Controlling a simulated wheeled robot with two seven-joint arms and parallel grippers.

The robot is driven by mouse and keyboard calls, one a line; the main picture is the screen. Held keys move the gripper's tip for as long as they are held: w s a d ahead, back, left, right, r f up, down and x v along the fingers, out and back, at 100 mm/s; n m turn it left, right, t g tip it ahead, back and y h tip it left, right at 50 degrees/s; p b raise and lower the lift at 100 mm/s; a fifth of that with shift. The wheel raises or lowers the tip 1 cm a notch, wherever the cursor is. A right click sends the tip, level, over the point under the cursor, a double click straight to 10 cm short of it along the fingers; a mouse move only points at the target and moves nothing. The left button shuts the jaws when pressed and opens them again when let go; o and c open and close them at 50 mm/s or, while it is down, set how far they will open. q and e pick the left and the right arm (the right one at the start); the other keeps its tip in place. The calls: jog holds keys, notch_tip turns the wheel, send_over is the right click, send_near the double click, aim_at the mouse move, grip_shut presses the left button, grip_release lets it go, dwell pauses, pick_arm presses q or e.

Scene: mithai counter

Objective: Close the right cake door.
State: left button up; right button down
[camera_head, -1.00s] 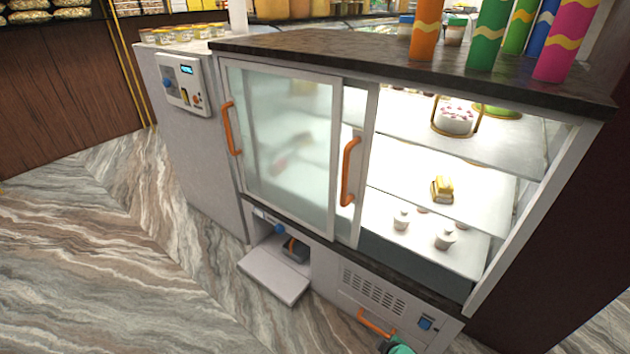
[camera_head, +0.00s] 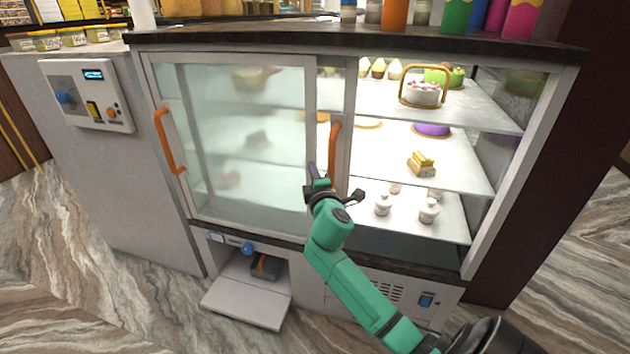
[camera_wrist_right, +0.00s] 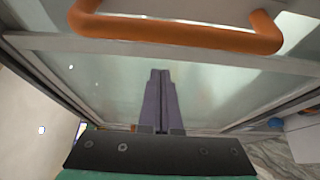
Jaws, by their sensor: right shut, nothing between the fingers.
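The right cake door (camera_head: 346,112) is slid left behind or over the left frosted door (camera_head: 240,130), so the right half of the case is open. Its orange handle (camera_head: 335,155) stands upright on the frame. It also spans the top of the right wrist view (camera_wrist_right: 180,32). My right gripper (camera_head: 313,172) is shut and empty, just left of the handle, in front of the frosted glass. In the wrist view the shut fingers (camera_wrist_right: 160,95) point at the glass, apart from the handle. My left gripper is not in view.
Shelves in the open half hold a pink-white cake (camera_head: 422,93), a yellow pastry (camera_head: 422,164) and small cupcakes (camera_head: 428,211). The left door has its own orange handle (camera_head: 168,140). A low flap (camera_head: 245,302) sticks out below. Coloured tubes (camera_head: 458,15) stand on the dark countertop (camera_head: 300,37).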

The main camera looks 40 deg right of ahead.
jog(key=d, duration=0.1)
jog(key=s+d, duration=0.1)
jog(key=d, duration=0.1)
jog(key=shift+s+p, duration=0.1)
jog(key=shift+p, duration=0.25)
